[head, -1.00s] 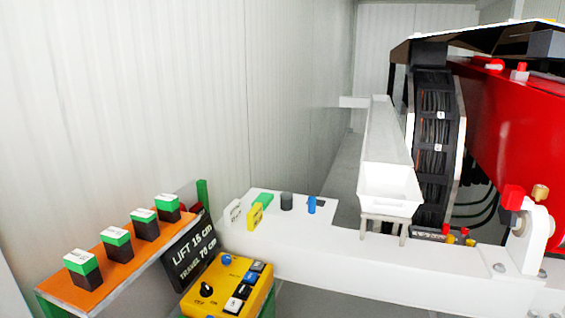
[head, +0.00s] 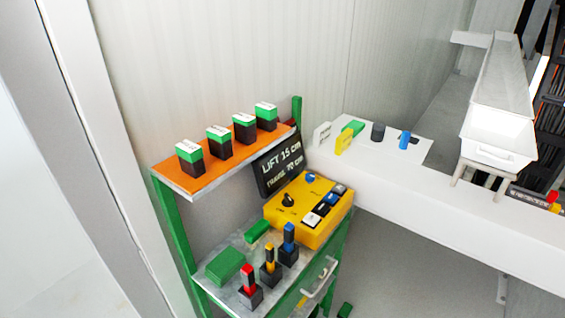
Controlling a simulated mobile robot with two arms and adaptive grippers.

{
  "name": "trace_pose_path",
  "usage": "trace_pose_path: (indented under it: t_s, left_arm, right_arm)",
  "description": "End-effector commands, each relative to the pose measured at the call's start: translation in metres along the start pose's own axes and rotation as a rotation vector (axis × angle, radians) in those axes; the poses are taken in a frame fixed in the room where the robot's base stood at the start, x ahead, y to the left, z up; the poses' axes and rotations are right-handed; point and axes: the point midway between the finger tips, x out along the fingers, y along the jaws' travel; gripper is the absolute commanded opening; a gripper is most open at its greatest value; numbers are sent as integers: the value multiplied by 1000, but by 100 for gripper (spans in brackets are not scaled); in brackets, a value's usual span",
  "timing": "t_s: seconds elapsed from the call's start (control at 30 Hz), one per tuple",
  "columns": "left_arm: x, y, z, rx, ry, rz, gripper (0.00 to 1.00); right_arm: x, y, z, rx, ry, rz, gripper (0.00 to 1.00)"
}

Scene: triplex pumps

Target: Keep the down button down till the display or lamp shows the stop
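A yellow control box (head: 288,229) stands on the lower shelf of a green-framed rack. It has a black rotary knob (head: 288,200), a blue round button (head: 310,178) and a row of black, white and blue push buttons (head: 324,207). Their labels are too small to read, so I cannot tell which is the down button. A black display (head: 279,168) behind the box reads "LIFT 15 cm" and "TRAVEL 70 cm". No lamp can be made out clearly. Neither of my grippers is in view.
An orange upper shelf (head: 208,183) holds several green-topped black blocks. Red, yellow and blue-handled items (head: 270,268) and a green block (head: 225,266) sit on the lower shelf. A white bench (head: 440,198) with a white tray (head: 497,153) extends right. A wall stands behind.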

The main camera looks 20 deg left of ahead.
Motion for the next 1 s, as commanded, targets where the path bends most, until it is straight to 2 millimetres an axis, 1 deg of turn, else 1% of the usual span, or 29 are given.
trace_pose_path:
  t_s: [0.03, 0.07, 0.43, 1.0]
  left_arm:
    - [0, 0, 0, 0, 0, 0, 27]
    - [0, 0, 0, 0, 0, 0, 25]
    - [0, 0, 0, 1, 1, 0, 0]
    - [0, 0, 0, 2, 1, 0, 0]
  right_arm:
    - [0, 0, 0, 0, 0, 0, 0]
    - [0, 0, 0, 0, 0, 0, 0]
    - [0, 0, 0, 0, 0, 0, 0]
    - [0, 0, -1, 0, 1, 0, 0]
